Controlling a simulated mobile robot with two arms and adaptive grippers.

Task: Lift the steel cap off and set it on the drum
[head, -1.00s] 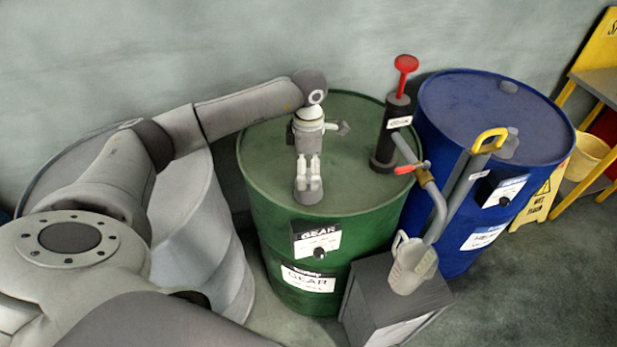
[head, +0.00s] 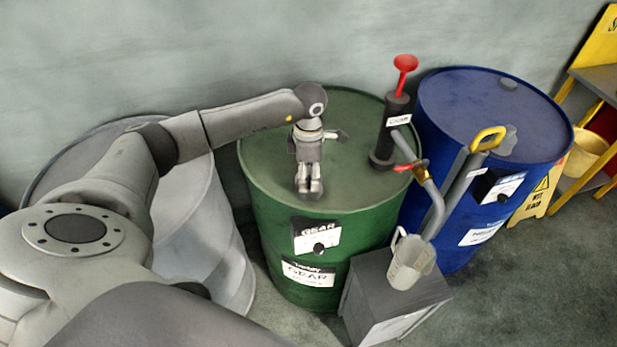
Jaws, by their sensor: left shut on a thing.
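The green drum (head: 266,160) stands in the middle of the head view, with gear labels on its front. My left gripper (head: 309,184) points down over the front left part of its lid and is shut on the small grey steel cap (head: 310,194). The cap is mostly hidden by the fingers. I cannot tell whether it touches the lid or is a little above it. My right gripper is not in view.
A dark hand pump (head: 394,130) with a red knob stands on the green drum's right side. A clear jug (head: 410,264) sits on a grey box (head: 385,305) in front. A blue drum (head: 470,100) is at right. The lid's back is bare.

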